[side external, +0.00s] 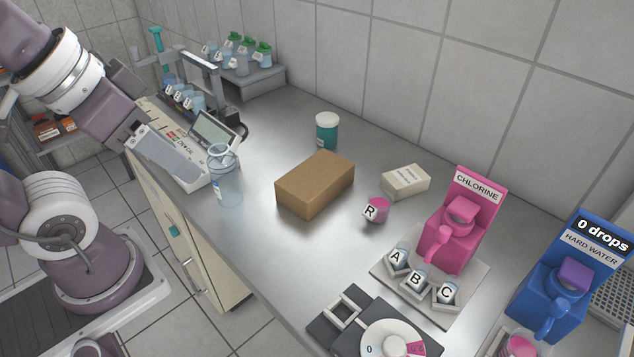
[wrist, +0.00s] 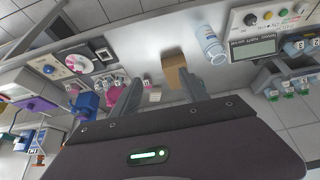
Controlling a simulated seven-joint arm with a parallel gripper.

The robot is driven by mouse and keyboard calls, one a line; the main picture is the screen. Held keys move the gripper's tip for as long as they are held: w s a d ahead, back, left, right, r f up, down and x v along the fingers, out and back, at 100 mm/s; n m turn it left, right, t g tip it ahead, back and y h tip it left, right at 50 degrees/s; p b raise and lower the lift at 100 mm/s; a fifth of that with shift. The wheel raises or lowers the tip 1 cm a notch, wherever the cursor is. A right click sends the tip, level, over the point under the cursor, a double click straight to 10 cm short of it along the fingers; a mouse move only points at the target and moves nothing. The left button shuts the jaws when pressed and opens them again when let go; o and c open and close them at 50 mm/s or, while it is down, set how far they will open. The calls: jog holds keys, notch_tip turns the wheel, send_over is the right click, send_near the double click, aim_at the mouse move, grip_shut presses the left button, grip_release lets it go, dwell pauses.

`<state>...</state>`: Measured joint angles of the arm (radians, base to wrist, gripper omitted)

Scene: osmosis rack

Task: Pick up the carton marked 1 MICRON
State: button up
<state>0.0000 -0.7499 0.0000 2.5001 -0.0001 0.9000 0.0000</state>
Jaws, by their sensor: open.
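A small cream carton (side external: 405,181) lies on the steel bench, right of a larger brown cardboard box (side external: 315,184). Print shows on the cream carton but is too small to read; no marking shows on the brown box. I cannot read 1 MICRON on either. In the wrist view the brown box (wrist: 175,74) stands near the right finger and the small pale carton (wrist: 155,97) shows between the fingers. My gripper (wrist: 159,76) is open and empty, well away from both; in the side view my arm is at upper left and the fingertips are not clear.
A cup marked R (side external: 376,210) stands close in front of the cream carton. Bare steel lies left of the brown box.

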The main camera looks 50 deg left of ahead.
aim_at(312, 176)
jog(key=o, duration=0.9)
jog(key=s+a+f+g+y, duration=0.5)
jog(key=a+f+g+y, duration=0.2)
jog(key=a+g+y, duration=0.4)
jog(key=w+d+r+m+t+y, duration=0.1)
jog(key=w+d+m+t+y, duration=0.2)
jog(key=w+m+t+y, duration=1.1)
jog(key=w+d+f+m+t+h, duration=0.1)
jog(key=w+f+m+t+h, duration=0.1)
jog(key=f+m+h, duration=0.3)
jog(key=w+d+f+m+t+h, duration=0.2)
jog(key=f+m+h, duration=0.4)
jog(key=m+h, duration=0.3)
jog(key=w+d+f+m+t+h, duration=0.1)
jog(key=w+f+m+t+h, duration=0.2)
jog(key=h, duration=0.6)
jog(key=shift+w+d+f+m+t, duration=0.1)
jog(key=shift+w+f+m+t, duration=0.05)
jog(key=shift+f+m+t, duration=0.7)
jog(key=shift+w+d+f+m+t, duration=0.15)
jog(key=shift+f+m+t, duration=0.4)
jog(key=shift+f+m, duration=0.45)
jog(key=w, duration=0.8)
jog(key=w+a, duration=0.1)
jog(key=w, duration=0.3)
jog(key=shift+f, duration=0.25)
